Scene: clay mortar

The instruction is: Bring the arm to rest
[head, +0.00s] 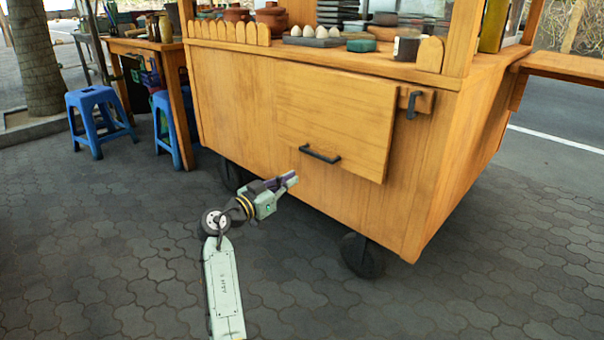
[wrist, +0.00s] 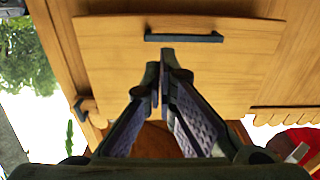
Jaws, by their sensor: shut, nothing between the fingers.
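My gripper (head: 290,179) is in front of the wooden cart, just below and left of the black handle (head: 320,154) of its front panel. Its fingers are shut and empty. In the wrist view my gripper (wrist: 165,75) points at the wooden panel (wrist: 250,50), with the black handle (wrist: 184,38) just beyond the fingertips. The fingers appear apart from the handle. My arm reaches up from the bottom of the head view.
The wooden cart (head: 240,110) stands on wheels on grey paving. Eggs on a tray (head: 314,42), pots and a dark cup (head: 406,48) stand on its top. A blue stool (head: 98,117) and a wooden side table are at left. The paving at lower left is clear.

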